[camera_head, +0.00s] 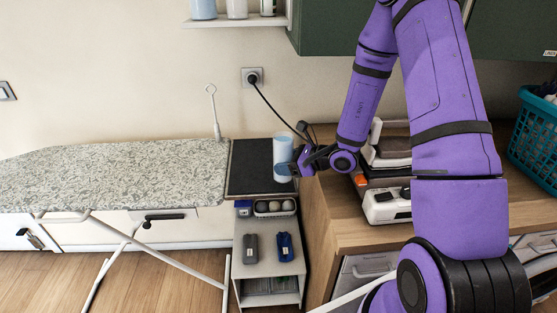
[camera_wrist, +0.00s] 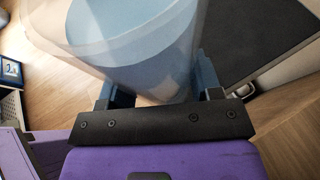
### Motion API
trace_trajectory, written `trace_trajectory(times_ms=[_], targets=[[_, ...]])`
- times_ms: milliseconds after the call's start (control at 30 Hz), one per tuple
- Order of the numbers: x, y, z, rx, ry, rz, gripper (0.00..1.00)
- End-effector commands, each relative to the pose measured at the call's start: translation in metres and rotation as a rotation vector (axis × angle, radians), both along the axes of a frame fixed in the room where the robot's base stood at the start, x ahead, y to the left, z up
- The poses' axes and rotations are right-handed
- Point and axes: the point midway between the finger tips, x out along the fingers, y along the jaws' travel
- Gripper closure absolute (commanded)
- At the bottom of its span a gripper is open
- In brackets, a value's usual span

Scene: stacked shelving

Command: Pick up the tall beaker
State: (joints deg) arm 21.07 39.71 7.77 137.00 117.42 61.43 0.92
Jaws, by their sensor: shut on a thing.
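The tall beaker (camera_head: 283,152) is a pale blue, see-through cylinder. In the head view it stands upright over the right part of the black mat (camera_head: 246,167). My gripper (camera_head: 293,168) reaches it from the right and is shut on its lower part. In the wrist view the beaker (camera_wrist: 150,50) fills the upper middle, between the two fingers of my gripper (camera_wrist: 160,92). I cannot tell whether its base touches the mat or is a little above it.
A patterned ironing board (camera_head: 120,170) lies to the left. A small white shelf unit (camera_head: 268,262) with two dark items stands below the mat. A wooden counter (camera_head: 335,215) with appliances is on the right. A black cord (camera_head: 272,103) hangs from the wall socket behind the beaker.

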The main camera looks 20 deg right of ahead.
Motion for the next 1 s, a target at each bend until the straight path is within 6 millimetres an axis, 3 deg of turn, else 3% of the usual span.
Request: trace_trajectory(times_ms=[500,1000], targets=[[-0.038,-0.019,0.005,0.001,0.000,-0.003,0.76],[-0.056,-0.029,0.006,0.000,-0.001,-0.001,0.76]])
